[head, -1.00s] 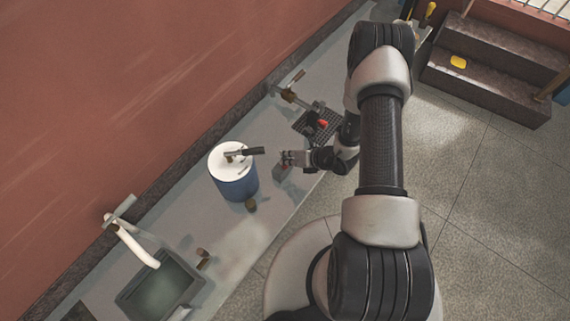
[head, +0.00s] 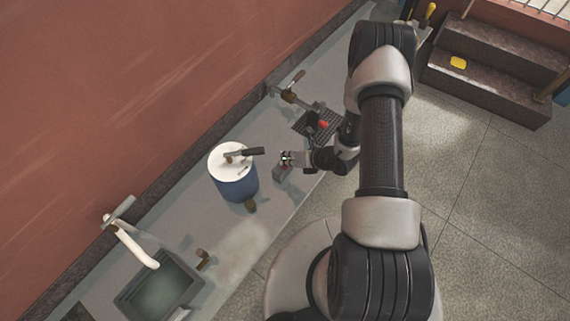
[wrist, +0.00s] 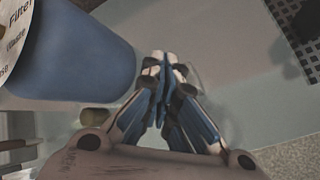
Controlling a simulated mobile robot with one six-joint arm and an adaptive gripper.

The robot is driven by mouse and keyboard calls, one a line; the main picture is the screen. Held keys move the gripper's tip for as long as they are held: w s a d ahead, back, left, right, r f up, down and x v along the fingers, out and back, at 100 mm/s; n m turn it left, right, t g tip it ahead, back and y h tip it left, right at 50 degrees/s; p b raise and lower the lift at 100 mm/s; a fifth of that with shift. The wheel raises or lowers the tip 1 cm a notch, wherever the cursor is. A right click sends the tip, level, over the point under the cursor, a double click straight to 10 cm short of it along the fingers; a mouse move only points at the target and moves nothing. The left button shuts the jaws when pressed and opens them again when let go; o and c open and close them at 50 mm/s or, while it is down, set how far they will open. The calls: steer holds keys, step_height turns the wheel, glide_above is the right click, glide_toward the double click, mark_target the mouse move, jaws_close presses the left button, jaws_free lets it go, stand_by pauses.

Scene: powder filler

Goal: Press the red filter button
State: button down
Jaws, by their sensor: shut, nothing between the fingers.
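A small grey box (head: 281,175) with a red button (head: 284,167) on top stands on the counter, right of the blue canister, in the head view. My gripper (head: 286,157) is just above and behind the button in that picture. Whether it touches the button cannot be told. In the wrist view my gripper (wrist: 163,62) is shut and empty, its fingertips together. The button cannot be made out there and seems hidden by the fingers. The blue canister (head: 236,184) has a white lid with a dark-handled lever. Its blue side also shows in the wrist view (wrist: 75,50), left of my fingers.
A dark grid (head: 308,125) with a red-ended object (head: 323,124) lies farther along the counter, near a tap (head: 290,97). A small brown knob (head: 250,206) is at the canister's front. A sink (head: 160,285) is at lower left.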

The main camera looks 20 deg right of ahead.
step_height(320, 180, up, 6)
steer(key=p, duration=0.4)
stand_by(0.3)
stand_by(0.4)
